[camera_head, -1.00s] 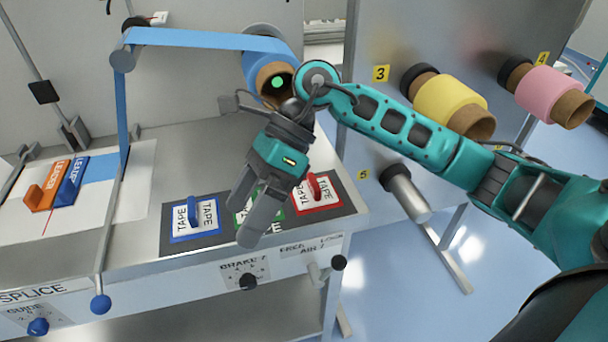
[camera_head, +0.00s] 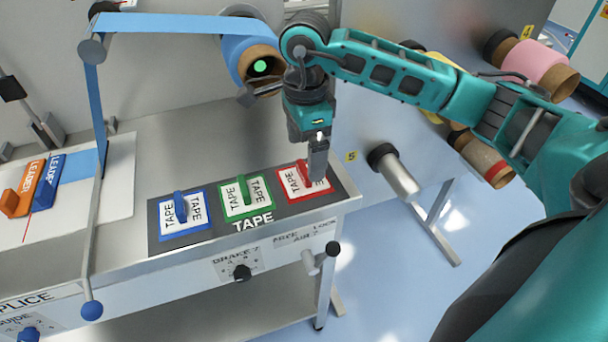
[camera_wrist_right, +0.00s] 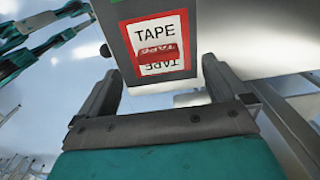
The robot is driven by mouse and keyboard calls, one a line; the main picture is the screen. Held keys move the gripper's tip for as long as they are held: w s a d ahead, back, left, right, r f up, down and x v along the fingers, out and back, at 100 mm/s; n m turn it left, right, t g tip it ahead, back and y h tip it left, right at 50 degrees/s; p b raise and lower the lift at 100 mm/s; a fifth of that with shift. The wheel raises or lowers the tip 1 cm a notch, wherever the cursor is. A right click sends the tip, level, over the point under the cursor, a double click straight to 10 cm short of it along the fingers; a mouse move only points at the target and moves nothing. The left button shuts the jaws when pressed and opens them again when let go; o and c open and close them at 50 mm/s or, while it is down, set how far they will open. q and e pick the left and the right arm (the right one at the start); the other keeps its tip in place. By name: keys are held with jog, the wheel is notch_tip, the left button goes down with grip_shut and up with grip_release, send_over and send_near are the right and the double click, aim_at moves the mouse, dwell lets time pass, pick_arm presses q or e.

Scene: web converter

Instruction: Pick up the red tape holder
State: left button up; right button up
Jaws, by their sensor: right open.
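The red tape holder (camera_head: 302,167) stands on a red-bordered TAPE label (camera_head: 291,184) at the right end of a dark strip on the metal table. My right gripper (camera_head: 317,175) points down over the right part of that label, and its finger hides part of it. In the right wrist view the red holder (camera_wrist_right: 156,53) lies ahead, between the directions of the two open fingers. The right gripper (camera_wrist_right: 163,85) is open and nothing is between its fingers. The left gripper is not in view.
A green holder (camera_head: 243,188) and a blue holder (camera_head: 180,207) stand on the same strip to the left. Orange (camera_head: 9,203) and blue leader pieces (camera_head: 48,182) are at the far left. A grey roller (camera_head: 396,172) sticks out right of the table. The table behind the strip is clear.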

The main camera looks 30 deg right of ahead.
aim_at(304, 168)
jog(key=f, duration=0.5)
jog(key=shift+a, duration=0.2)
jog(key=shift+c, duration=0.4)
jog(key=c, duration=1)
jog(key=shift+r, duration=0.1)
